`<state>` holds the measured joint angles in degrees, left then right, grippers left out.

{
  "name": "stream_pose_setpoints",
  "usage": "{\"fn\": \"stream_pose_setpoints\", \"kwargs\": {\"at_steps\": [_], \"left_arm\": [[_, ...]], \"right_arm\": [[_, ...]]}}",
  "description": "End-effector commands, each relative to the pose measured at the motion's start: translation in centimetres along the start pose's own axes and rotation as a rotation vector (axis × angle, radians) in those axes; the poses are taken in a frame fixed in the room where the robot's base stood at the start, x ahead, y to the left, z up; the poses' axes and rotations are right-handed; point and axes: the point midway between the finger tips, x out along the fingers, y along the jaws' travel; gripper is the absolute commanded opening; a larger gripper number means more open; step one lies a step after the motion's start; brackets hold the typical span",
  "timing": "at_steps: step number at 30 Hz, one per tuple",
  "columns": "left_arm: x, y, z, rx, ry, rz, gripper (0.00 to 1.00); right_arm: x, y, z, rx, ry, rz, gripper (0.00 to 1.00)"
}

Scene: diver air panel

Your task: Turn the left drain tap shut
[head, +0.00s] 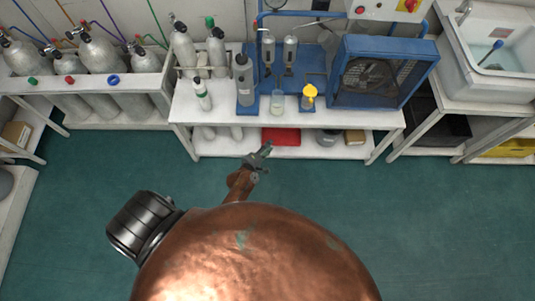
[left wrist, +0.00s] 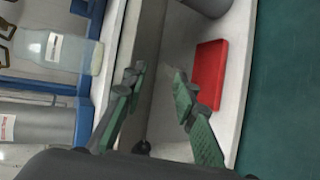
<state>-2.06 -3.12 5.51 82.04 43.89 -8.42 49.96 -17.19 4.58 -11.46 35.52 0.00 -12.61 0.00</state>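Two grey filter cylinders, the left one (head: 268,48) and the right one (head: 290,50), hang on the blue panel at the back of the bench. The drain taps under them are too small to make out in the head view, and I cannot make them out in the left wrist view. My left gripper (head: 262,151) is in front of the bench's front edge, apart from the cylinders. In the left wrist view its green-padded fingers (left wrist: 160,82) are spread with nothing between them. My right gripper is in neither view.
A clear bottle (head: 278,101) and a yellow-topped container (head: 310,97) stand near the front of the white bench (head: 350,117). A tall grey cylinder (head: 244,80) stands left, a caged fan unit (head: 372,78) right. A red box (left wrist: 210,72) lies on the lower shelf.

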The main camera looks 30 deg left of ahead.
Motion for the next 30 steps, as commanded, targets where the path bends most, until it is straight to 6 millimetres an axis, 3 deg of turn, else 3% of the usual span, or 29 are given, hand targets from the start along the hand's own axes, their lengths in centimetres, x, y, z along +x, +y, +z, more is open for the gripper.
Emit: {"fn": "stream_pose_setpoints", "kwargs": {"at_steps": [1, 7, 20, 23, 26, 29, 30], "left_arm": [[-0.2, -1.1, 0.0, 0.027, -0.006, -0.019, 0.26], [-0.8, -3.1, 0.1, 0.104, -0.026, -0.063, 0.26], [-1.0, -3.6, 0.1, 0.128, -0.032, -0.076, 0.26], [-1.3, -4.8, 0.0, 0.151, -0.034, -0.097, 0.26], [-2.6, -9.2, -0.5, 0.252, -0.045, -0.175, 0.26], [-6.0, -17.1, -1.4, 0.450, -0.088, -0.319, 0.26], [-7.9, -20.9, -1.8, 0.552, -0.120, -0.390, 0.26]], "right_arm": [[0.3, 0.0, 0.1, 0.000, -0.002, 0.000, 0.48], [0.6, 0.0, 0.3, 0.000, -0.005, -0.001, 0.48], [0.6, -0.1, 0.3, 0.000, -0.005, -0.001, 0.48], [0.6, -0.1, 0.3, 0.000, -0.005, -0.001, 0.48], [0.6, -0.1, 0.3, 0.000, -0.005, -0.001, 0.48], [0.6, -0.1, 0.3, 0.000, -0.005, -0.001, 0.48], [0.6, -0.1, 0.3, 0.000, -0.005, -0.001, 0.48]]}}
